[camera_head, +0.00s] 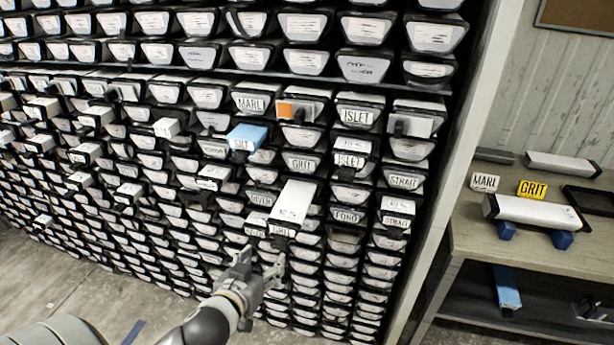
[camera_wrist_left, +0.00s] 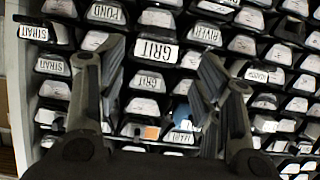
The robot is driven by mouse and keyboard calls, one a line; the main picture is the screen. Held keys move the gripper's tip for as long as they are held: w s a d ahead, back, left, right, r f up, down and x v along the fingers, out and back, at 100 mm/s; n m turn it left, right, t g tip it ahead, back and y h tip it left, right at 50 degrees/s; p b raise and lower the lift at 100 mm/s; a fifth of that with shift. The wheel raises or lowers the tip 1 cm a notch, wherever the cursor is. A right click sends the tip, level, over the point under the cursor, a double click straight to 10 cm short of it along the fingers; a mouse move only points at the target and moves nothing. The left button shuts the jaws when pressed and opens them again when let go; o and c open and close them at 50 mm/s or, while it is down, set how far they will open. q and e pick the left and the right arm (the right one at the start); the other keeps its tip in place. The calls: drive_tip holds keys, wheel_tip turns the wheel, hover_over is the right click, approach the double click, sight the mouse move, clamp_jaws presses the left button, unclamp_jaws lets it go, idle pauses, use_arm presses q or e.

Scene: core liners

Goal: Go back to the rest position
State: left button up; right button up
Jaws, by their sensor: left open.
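My left gripper (camera_head: 262,264) is open and empty in front of the lower part of the rack of core liners (camera_head: 345,262). In the left wrist view its two fingers (camera_wrist_left: 158,75) are spread apart, with a GRIT label (camera_wrist_left: 157,51) showing between them. In the head view, a white liner (camera_head: 294,197) sticks out of the rack above the gripper, with a GRIT label (camera_head: 283,231) at its front. The gripper looks apart from the liner. My right gripper is not in view.
A side bench (camera_head: 480,236) on the right holds a white liner (camera_head: 535,212) on blue supports, a MARL label (camera_head: 485,182) and a yellow GRIT label (camera_head: 532,189). A blue liner (camera_head: 507,288) lies on its lower shelf. Concrete floor (camera_head: 85,290) is open at lower left.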

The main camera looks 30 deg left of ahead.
use_arm(q)
drive_tip(key=s+f+m+g+h+b, duration=0.1)
drive_tip(key=s+f+g, duration=0.3)
drive_tip(key=f, duration=1.4)
drive_tip(key=s+f+m+g+b, duration=0.15)
drive_tip(key=s+f, duration=0.55)
drive_tip(key=f, duration=1)
drive_tip(key=s+d+f+m+g+h+b, duration=0.1)
drive_tip(key=s+d+f+g, duration=0.2)
drive_tip(key=s+f, duration=0.8)
drive_tip(key=s+d+f+m+g+h+b, duration=0.1)
drive_tip(key=s+d+f+g, duration=0.2)
drive_tip(key=s+d+f, duration=0.3)
drive_tip(key=s+f, duration=0.5)
drive_tip(key=s, duration=0.1)
drive_tip(key=shift+s+d, duration=0.3)
drive_tip(key=shift+d, duration=0.1)
drive_tip(key=shift+f+m+g, duration=0.1)
drive_tip(key=shift+m+g, duration=0.15)
